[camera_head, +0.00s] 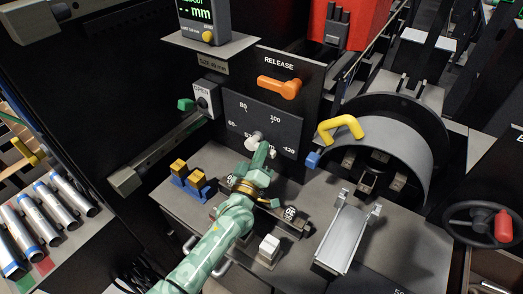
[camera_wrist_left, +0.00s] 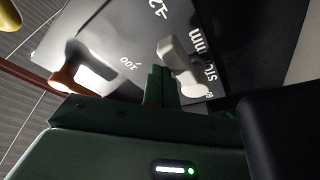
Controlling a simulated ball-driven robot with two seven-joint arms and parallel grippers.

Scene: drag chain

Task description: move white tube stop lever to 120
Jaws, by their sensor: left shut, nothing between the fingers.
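The white stop lever (camera_head: 254,139) sits on the dark dial plate (camera_head: 236,110) marked 60, 80, 100 and 120. In the left wrist view the white lever (camera_wrist_left: 180,64) stands just right of my closed fingers. My left gripper (camera_head: 263,150) is shut and empty at the lever, partly covering it in the head view. In the left wrist view its green fingertips (camera_wrist_left: 158,74) lie close beside the lever; I cannot tell if they touch. The number the lever points at is hidden. My right gripper is not in view.
An orange RELEASE lever (camera_head: 279,87) is above the dial. A green OPEN lever (camera_head: 187,104) is to its left. A yellow handle (camera_head: 341,129) on a grey drum cover (camera_head: 398,139) stands at right. Blocks and a metal channel (camera_head: 346,236) occupy the bench below.

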